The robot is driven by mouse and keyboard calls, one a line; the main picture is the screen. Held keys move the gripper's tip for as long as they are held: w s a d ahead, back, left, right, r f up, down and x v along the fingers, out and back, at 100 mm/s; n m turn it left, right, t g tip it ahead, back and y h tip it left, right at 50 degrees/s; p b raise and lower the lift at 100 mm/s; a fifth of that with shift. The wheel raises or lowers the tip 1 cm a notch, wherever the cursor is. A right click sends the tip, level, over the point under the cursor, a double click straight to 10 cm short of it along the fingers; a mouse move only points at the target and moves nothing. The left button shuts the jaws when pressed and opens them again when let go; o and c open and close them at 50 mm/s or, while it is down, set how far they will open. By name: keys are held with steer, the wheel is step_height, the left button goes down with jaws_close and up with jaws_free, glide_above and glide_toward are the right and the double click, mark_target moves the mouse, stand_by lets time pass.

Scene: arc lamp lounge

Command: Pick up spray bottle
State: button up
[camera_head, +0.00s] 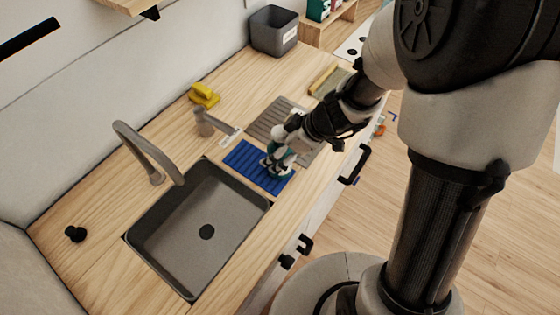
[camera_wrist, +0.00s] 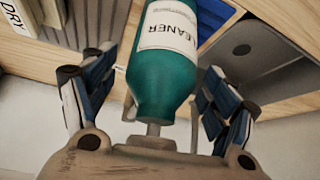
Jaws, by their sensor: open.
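The spray bottle (camera_wrist: 163,88) is teal with a white label reading "CLEANER". In the wrist view it stands out large between the two fingers of my gripper (camera_wrist: 160,75). The fingers are open, one on each side, with a visible gap to the bottle. In the head view my gripper (camera_head: 280,160) is low over the blue ribbed mat beside the sink. There the bottle is mostly hidden by my gripper and I cannot make out its outline.
The sink (camera_head: 150,240) with its faucet (camera_head: 150,160) lies left of the blue mat (camera_head: 243,160). A grey ribbed mat (camera_head: 265,125), a yellow object (camera_head: 204,95) and a grey bin (camera_head: 273,31) are farther back. A small black object (camera_head: 75,234) sits on bare counter at the left.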

jaws_close()
stand_by(1.0)
